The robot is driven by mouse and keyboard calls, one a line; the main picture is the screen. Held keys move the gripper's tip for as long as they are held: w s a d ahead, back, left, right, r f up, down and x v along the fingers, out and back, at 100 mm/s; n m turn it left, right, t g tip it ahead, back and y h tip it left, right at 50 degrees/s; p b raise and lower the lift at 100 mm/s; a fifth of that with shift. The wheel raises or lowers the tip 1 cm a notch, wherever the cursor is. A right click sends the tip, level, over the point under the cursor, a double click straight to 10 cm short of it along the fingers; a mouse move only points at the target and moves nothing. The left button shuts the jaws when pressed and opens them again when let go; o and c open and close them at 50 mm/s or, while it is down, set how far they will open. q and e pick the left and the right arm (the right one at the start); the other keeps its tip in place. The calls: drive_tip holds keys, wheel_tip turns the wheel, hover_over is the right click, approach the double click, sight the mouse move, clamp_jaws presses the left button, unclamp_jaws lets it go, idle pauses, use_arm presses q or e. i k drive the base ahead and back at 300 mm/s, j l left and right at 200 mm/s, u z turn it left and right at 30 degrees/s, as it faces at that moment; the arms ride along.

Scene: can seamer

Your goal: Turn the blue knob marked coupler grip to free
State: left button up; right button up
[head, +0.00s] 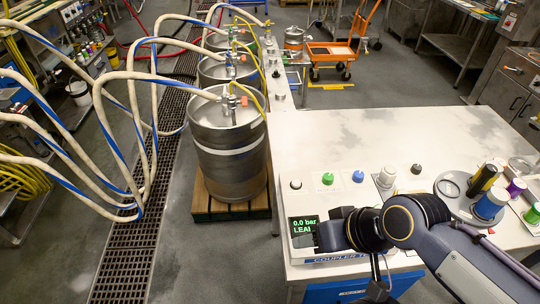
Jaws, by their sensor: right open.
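The blue knob (358,176) stands on a pale label plate at the back of the coupler test panel (342,192), on the near part of the white bench. Its label and pointer are too small to read. My right gripper (322,238) comes in from the lower right. It is open, in front of the knobs and partly over the green-lit display (303,224), which reads 0.0 bar and a cut-off word. Its fingers are hard to make out. My left gripper is out of view.
A pale cylinder (387,177) and a small black knob (416,169) stand right of the blue knob. A round tray (459,205) with bottles lies farther right. Steel kegs (229,150) with hoses stand at left. The bench behind the knobs is clear.

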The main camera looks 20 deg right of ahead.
sight(358, 177)
drive_tip(key=z, duration=1.45)
